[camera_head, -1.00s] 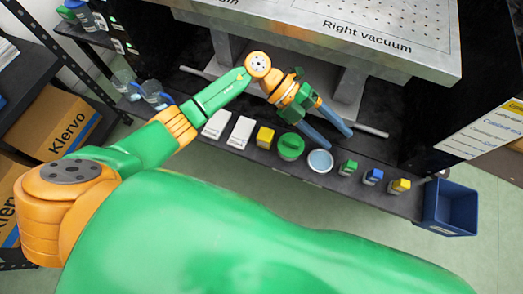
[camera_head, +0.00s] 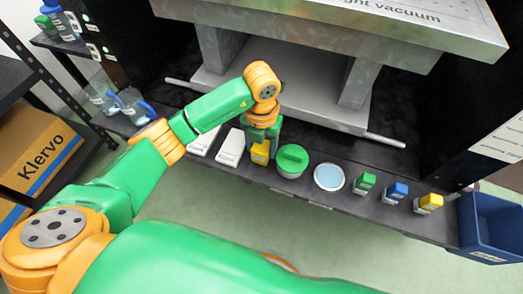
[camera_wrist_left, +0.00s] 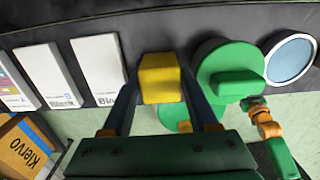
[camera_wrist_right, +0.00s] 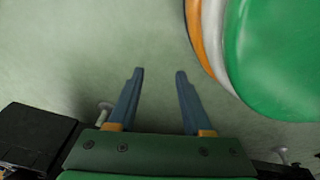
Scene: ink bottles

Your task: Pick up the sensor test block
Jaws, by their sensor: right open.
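A yellow block, the likely sensor test block (camera_head: 260,152), stands on the dark shelf between a white box and a green round-lidded container. It also shows in the left wrist view (camera_wrist_left: 160,80), between the two fingers. My left gripper (camera_wrist_left: 160,92) is open, pointing down, with one finger on each side of the block; I cannot tell if they touch it. In the head view my left wrist partly hides the block's back. My right gripper (camera_wrist_right: 158,72) is open and empty above the green floor.
White boxes (camera_head: 231,147) stand left of the block. The green container (camera_head: 292,161) is close on its right, then a pale blue dish (camera_head: 329,177) and small bottles (camera_head: 396,194). A blue bin (camera_head: 490,225) is at the right end. A metal table (camera_head: 340,35) overhangs behind.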

